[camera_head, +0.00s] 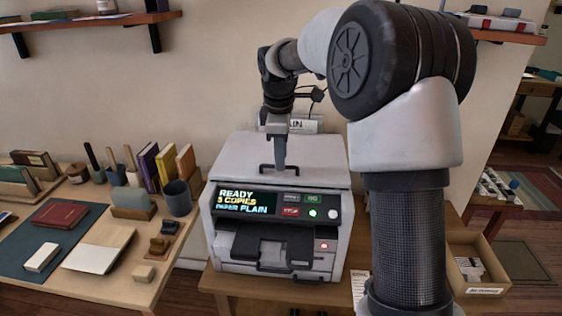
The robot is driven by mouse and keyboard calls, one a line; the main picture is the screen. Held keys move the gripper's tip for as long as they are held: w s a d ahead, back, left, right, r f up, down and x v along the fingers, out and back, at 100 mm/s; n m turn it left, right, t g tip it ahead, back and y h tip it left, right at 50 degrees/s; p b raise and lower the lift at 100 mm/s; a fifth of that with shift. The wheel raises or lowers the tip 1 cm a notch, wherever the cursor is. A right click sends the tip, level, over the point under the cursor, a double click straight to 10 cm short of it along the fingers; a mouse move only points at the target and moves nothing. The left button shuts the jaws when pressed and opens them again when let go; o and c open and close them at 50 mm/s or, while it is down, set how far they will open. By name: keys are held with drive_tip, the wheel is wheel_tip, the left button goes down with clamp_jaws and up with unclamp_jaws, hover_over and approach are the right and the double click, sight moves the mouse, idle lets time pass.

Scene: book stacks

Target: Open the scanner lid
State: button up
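The scanner (283,205) is a light grey box on a wooden table in the middle of the head view. Its lid (318,152) lies flat and closed on top, with a dark bar handle (266,168) near the front edge. A lit display on the front reads "READY", "5 COPIES" and "PLAIN". My gripper (280,170) points down at the lid, with its tip right at the handle. Its fingers look like one narrow shape from here, so whether they are open, shut or around the handle cannot be told.
A desk at left holds books, a dark blue cup (178,197), a white notebook (98,250) and small items. A cardboard box (476,258) stands at the right. Shelves (85,19) hang on the wall above. My arm covers the area right of the scanner.

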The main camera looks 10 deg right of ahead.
drive_tip(key=shift+w+f, duration=0.15)
drive_tip(key=shift+f, duration=0.55)
clamp_jaws()
drive_tip(key=shift+r, duration=0.1)
